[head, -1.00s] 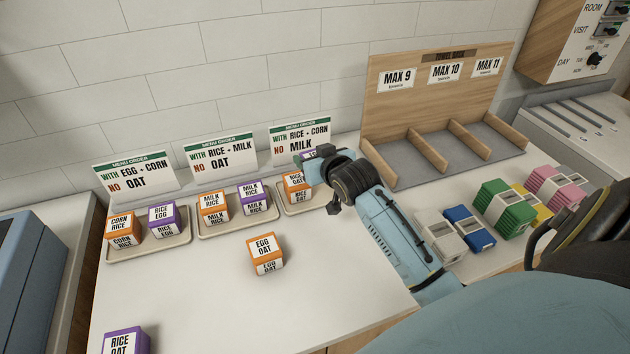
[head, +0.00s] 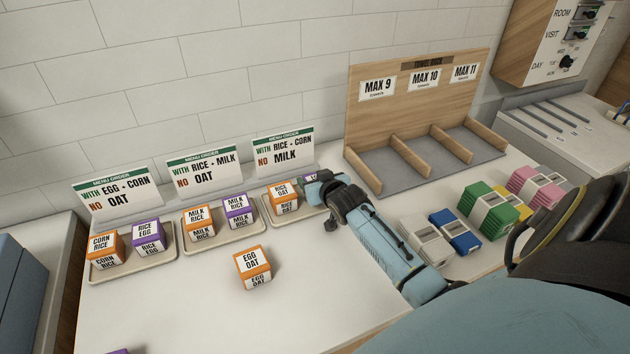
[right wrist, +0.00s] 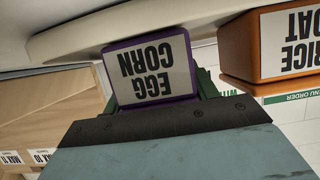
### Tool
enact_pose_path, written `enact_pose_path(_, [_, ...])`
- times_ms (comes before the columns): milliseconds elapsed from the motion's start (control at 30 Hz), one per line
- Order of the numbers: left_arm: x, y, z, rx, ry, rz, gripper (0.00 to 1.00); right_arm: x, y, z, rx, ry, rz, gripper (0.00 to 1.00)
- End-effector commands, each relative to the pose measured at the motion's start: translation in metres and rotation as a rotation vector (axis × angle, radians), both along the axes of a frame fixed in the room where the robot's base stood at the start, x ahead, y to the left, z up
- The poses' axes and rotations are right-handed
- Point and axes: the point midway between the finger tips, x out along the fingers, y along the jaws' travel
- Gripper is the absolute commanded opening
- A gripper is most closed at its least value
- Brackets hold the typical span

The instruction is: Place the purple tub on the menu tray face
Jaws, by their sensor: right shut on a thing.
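My right gripper (head: 319,184) is shut on a purple tub (head: 309,178), mostly hidden behind it in the head view. In the right wrist view the purple tub (right wrist: 150,72) reads EGG CORN, upside down. The tub is at the right end of the third menu tray (head: 284,221), under the card WITH RICE + CORN, NO MILK (head: 285,151). An orange RICE OAT tub (head: 283,200) stands on that tray, left of the held tub with a gap. The tray's pale rim (right wrist: 90,38) is close to the held tub; I cannot tell whether they touch. My left gripper is out of view.
Two other menu trays (head: 222,241) (head: 130,272) each hold an orange and a purple tub. A loose orange EGG OAT tub (head: 253,267) stands in front. A wooden rack (head: 416,120) and several coloured packs (head: 490,208) are to the right.

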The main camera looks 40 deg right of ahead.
Motion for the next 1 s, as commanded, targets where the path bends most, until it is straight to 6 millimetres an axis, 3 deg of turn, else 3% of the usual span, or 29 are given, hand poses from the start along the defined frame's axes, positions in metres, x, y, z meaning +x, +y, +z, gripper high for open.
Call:
enact_pose_path(267, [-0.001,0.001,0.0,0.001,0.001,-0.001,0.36,0.001,0.0,0.0,-0.001,-0.003,0.001,0.3])
enact_pose_path(733, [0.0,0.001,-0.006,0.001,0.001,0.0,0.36,-0.001,0.001,-0.016,0.001,0.006,0.001,0.3])
enact_pose_path(767, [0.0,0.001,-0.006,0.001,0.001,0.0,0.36,-0.002,0.002,-0.017,0.002,0.009,0.001,0.62])
enact_pose_path(900, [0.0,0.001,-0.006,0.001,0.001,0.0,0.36,-0.002,0.003,-0.019,0.004,0.011,0.003,0.8])
enact_pose_path(1000, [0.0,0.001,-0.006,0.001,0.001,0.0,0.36,-0.002,0.004,-0.019,0.005,0.012,0.004,0.8])
